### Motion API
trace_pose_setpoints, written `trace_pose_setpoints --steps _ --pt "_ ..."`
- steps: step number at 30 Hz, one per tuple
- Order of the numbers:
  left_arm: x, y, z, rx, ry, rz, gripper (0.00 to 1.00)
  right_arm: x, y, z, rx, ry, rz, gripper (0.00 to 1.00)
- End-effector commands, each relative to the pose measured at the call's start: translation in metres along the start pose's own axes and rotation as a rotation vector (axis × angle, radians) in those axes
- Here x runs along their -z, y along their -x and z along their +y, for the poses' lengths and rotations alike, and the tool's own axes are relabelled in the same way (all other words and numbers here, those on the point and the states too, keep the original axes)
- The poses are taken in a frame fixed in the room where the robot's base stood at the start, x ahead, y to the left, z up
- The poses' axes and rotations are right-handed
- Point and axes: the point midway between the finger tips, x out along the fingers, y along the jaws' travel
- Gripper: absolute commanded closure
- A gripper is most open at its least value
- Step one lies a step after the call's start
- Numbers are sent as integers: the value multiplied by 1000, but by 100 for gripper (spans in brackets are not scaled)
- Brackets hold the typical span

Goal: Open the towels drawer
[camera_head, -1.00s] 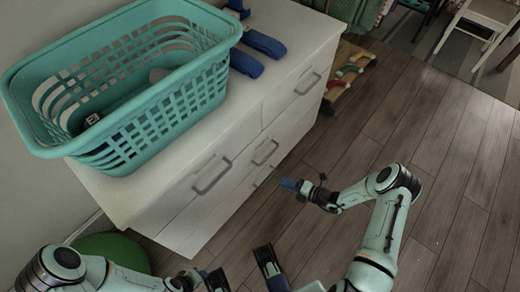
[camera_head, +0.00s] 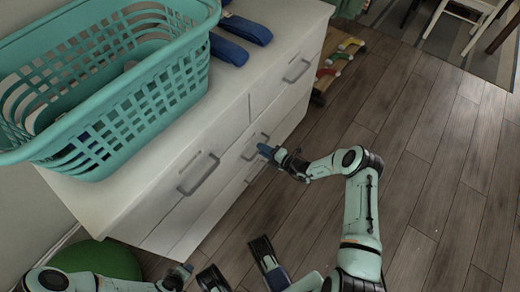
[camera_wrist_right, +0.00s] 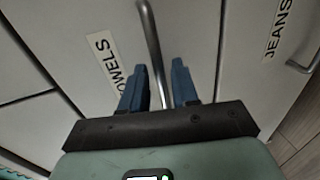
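The towels drawer (camera_wrist_right: 75,55) shows in the right wrist view, its "TOWELS" label partly hidden by a blue finger. Its metal bar handle (camera_wrist_right: 152,45) runs down between the two fingers of my right gripper (camera_wrist_right: 158,85), which are apart, with gaps beside the bar. In the head view my right gripper (camera_head: 268,151) is close to the handle (camera_head: 254,146) on the front of the white dresser (camera_head: 120,205). The drawers look shut.
A teal laundry basket (camera_head: 125,100) and dark blue folded items (camera_head: 245,29) sit on the dresser. A drawer labelled "JEANS" (camera_wrist_right: 250,75) is to the right in the wrist view. A green round object (camera_head: 95,260) lies by the dresser. Wooden floor (camera_head: 410,150) is free at right.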

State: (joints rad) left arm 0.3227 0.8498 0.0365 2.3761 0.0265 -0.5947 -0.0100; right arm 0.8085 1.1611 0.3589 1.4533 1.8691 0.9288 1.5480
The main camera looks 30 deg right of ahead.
Motion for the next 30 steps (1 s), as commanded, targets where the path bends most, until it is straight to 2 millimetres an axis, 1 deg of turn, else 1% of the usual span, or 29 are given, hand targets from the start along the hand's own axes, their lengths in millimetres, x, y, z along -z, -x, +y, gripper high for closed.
trace_pose_setpoints --steps 1,6,14,15,17,18,26,30 --pt "3 -3 -1 1 1 8 57 0 -7 -1 -1 2 1 70" --pt "8 -6 -2 2 2 22 57 0 -16 0 0 2 1 70" --pt "8 -6 -2 3 2 24 57 0 -17 1 0 2 0 70" --pt "8 -6 -2 2 2 24 57 0 -17 1 0 2 0 77" --pt "8 -6 -2 2 2 24 57 0 -17 1 0 2 0 96" --pt "8 -6 -2 2 2 24 57 0 -17 1 0 2 0 100" --pt "7 -4 -2 2 2 21 57 0 -14 0 0 1 0 100" --pt "2 1 0 0 0 7 57 -1 -2 -2 0 -1 -2 100"
